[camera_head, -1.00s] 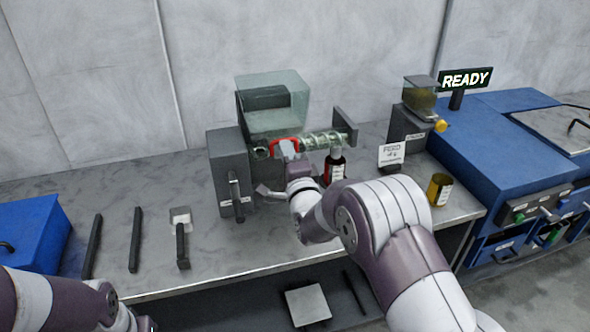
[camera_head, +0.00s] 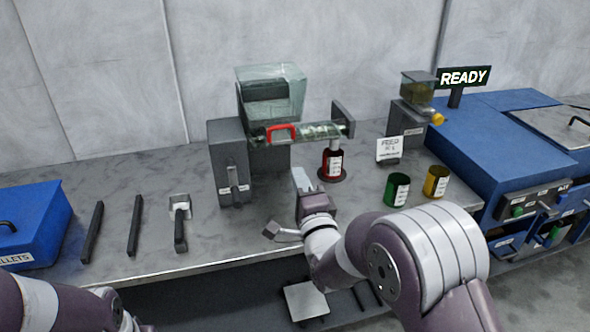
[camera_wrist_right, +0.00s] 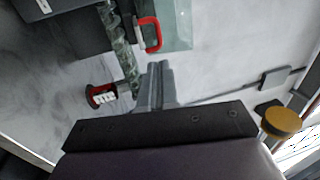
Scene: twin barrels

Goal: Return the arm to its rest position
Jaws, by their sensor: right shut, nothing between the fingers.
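My right gripper (camera_head: 303,180) is in front of the bench machine, low over the front half of the bench. Its fingers are shut and empty, and they also show shut in the right wrist view (camera_wrist_right: 155,85). The gripper is apart from the machine's red handle (camera_head: 281,133), which is farther back, beside a clear panel and a screw (camera_head: 322,131). My right arm (camera_head: 405,255) is bent and reaches in from the lower right. Part of my left arm (camera_head: 60,305) shows at the lower left, with its gripper out of view.
A green cup (camera_head: 397,190) and a yellow cup (camera_head: 436,181) stand near my right forearm. A grey lever (camera_head: 232,185) is to the left. Several tools lie left, beside a blue box (camera_head: 35,228).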

